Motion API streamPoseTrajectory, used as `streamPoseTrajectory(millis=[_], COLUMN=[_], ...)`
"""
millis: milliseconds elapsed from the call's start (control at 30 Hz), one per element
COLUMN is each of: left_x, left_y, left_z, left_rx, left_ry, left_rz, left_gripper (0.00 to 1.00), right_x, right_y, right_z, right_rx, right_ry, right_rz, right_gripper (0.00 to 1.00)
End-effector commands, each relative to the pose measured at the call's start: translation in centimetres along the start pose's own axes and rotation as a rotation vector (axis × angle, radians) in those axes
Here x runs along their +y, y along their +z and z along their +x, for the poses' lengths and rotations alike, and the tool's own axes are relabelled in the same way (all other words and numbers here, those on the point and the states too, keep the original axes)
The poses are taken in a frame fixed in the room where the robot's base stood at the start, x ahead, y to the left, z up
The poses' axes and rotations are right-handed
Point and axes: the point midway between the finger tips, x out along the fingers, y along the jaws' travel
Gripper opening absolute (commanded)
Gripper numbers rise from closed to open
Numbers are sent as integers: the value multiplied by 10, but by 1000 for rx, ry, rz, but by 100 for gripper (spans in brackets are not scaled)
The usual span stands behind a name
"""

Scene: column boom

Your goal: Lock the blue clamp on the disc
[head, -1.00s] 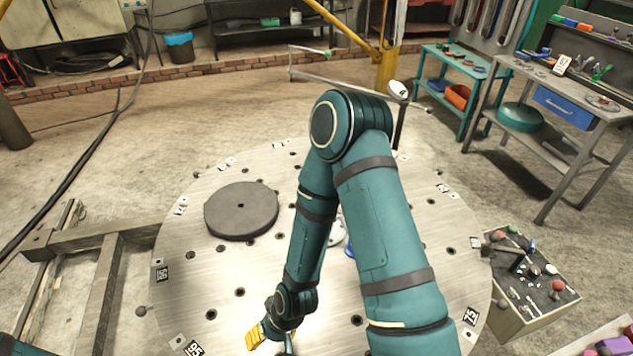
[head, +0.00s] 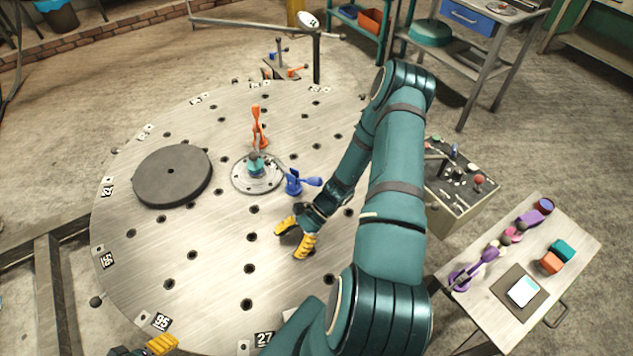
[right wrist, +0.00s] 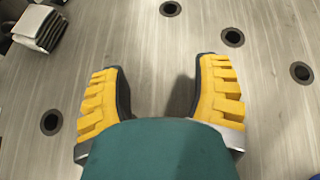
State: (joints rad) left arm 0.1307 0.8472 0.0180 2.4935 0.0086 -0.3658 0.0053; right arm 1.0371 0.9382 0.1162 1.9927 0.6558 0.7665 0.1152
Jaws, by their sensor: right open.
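The blue clamp (head: 294,183) stands at the right edge of a small silver disc (head: 240,181) on the round metal table, its blue handle sticking out to the right. The disc has a teal centre piece. An orange clamp (head: 257,122) with its handle upright stands at the disc's far side. My right gripper (head: 296,238) is open and empty over the table, nearer than the blue clamp and apart from it. Its spread yellow fingers show in the right wrist view (right wrist: 160,88) over bare plate. My left gripper (head: 150,348) is partly cut off at the bottom left.
A dark grey round plate (head: 172,190) lies left on the round table (head: 215,250), which has many holes. A control box (head: 460,185) and a side table (head: 570,232) with purple and other parts stand at right. A post (head: 316,55) rises at the table's far edge.

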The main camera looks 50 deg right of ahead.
Motion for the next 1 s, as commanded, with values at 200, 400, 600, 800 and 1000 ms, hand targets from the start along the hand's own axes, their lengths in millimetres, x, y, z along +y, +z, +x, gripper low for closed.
streamPoseTrajectory(millis=[200,400,600,800,1000], left_x=[-4,-5,-6,-5,-5], left_y=[3,4,4,4,4], left_z=[9,14,16,15,14], left_rx=[-4,-7,-8,-7,-6], left_ry=[-1,-1,-1,-2,-2], left_rz=[0,1,2,1,1], left_gripper=[63,63,63,63,63], right_x=[-8,9,24,12,-18], right_y=[-47,-76,-85,-80,-69], right_z=[-98,-191,-233,-227,-205], right_rx=[-243,-412,-479,-485,-486], right_ry=[-395,-714,-850,-856,-853], right_rz=[250,321,319,317,317], right_gripper=[63,63,63,63,63])
